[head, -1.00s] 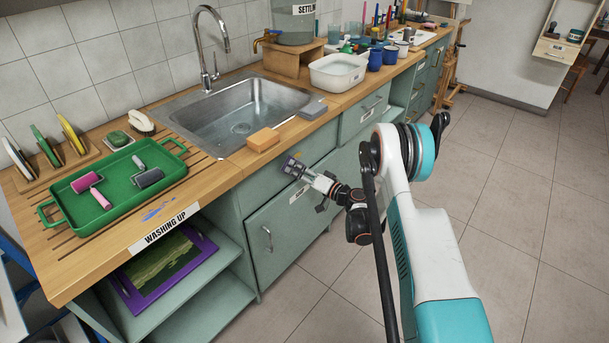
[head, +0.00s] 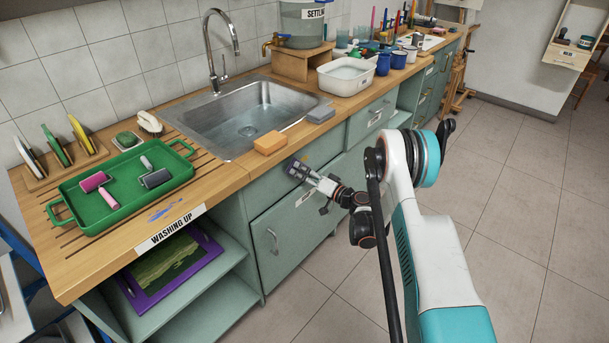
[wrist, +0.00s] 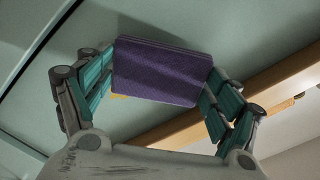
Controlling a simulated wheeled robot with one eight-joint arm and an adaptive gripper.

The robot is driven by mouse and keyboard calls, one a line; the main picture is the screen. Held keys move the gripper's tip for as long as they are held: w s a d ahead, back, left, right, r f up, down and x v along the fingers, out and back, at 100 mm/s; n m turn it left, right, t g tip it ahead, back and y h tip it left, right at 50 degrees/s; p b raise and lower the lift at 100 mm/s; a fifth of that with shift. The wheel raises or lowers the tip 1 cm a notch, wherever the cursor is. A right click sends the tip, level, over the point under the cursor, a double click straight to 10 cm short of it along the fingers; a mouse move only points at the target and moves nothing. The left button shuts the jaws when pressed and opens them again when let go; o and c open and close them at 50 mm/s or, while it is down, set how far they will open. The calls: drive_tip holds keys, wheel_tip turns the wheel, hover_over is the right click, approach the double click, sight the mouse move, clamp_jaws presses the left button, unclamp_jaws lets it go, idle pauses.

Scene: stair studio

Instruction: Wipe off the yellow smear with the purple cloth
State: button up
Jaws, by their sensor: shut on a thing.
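My gripper (head: 304,172) is shut on the purple cloth, close in front of the green cabinet front below the sink counter. In the wrist view the purple cloth (wrist: 163,72) is a flat, folded pad held between the two fingers. A small bit of the yellow smear (wrist: 118,96) shows at the cloth's lower left edge, against the green front; the cloth hides the rest of that spot. I cannot tell whether the cloth touches the front.
An orange sponge (head: 270,143) and a grey block (head: 321,114) lie at the counter edge above my gripper, beside the sink (head: 250,125). A green tray (head: 125,190) with rollers and a blue smear (head: 165,212) are at left. The floor (head: 500,240) at right is clear.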

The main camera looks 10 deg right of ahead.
sight(304, 159)
drive_tip(key=shift+w+a, duration=0.45)
drive_tip(key=shift+w, duration=0.1)
drive_tip(key=shift+d, duration=0.1)
drive_tip(key=shift+w+d, duration=1.15)
drive_tip(key=shift+d, duration=0.3)
drive_tip(key=shift+w+d, duration=1.1)
drive_tip(key=shift+d, duration=0.3)
drive_tip(key=shift+w+d, duration=0.5)
drive_tip(key=shift+d, duration=0.2)
drive_tip(key=shift+w+d, duration=0.45)
drive_tip(key=shift+d, duration=0.25)
drive_tip(key=shift+c, duration=0.5)
drive_tip(key=shift+s+a, duration=0.6)
drive_tip(key=shift+a, duration=0.35)
drive_tip(key=shift+s+a, duration=0.6)
drive_tip(key=shift+a, duration=0.3)
drive_tip(key=shift+s+a, duration=1.05)
drive_tip(key=shift+a, duration=0.25)
drive_tip(key=shift+s+a, duration=1)
drive_tip(key=shift+a, duration=0.25)
drive_tip(key=shift+d, duration=0.1)
